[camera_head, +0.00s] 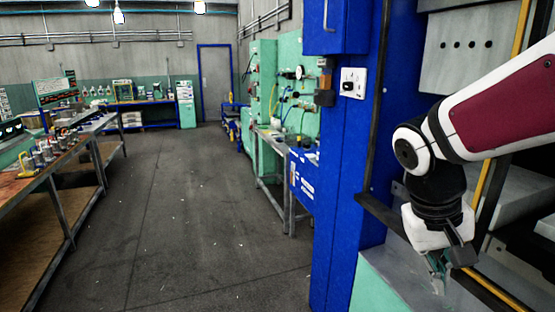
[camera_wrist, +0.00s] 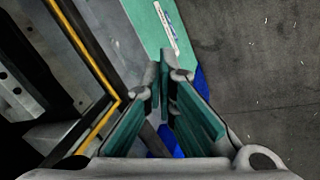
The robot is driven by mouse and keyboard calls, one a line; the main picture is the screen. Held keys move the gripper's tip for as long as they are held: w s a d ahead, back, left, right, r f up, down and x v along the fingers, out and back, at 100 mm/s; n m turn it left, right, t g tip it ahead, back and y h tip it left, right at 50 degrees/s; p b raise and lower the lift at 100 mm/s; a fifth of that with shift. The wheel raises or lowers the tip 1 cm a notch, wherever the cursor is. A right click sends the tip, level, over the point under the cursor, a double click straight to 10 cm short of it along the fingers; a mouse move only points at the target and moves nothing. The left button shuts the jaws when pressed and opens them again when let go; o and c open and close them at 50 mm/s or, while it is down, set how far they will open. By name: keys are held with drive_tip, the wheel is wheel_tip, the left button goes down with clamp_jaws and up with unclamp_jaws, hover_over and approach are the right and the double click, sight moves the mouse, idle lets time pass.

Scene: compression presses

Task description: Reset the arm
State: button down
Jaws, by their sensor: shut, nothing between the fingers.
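My arm, white with a dark red cover, reaches in from the right in the head view. My gripper (camera_head: 439,284) hangs down at its end, beside the blue press frame (camera_head: 345,190) and above the press's green and grey lower part (camera_head: 385,285). In the wrist view my gripper (camera_wrist: 165,75) shows its green-padded fingers with their tips close together. It is shut and holds nothing.
A yellow-edged guard (camera_wrist: 85,55) and press parts lie close on the left in the wrist view. Dark open floor (camera_head: 180,200) spans the middle of the head view. A workbench with cans (camera_head: 45,155) stands at the left. A green panel station (camera_head: 290,90) stands beyond the press.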

drive_tip(key=s+a+r+n+t+y, duration=0.1)
drive_tip(key=s+a+r+t+y, duration=0.2)
drive_tip(key=s+a+r+t, duration=0.2)
drive_tip(key=s+a, duration=0.2)
drive_tip(key=s, duration=0.2)
drive_tip(key=shift+s+r+y, duration=0.35)
drive_tip(key=shift+r+y, duration=0.05)
drive_tip(key=shift+r, duration=0.1)
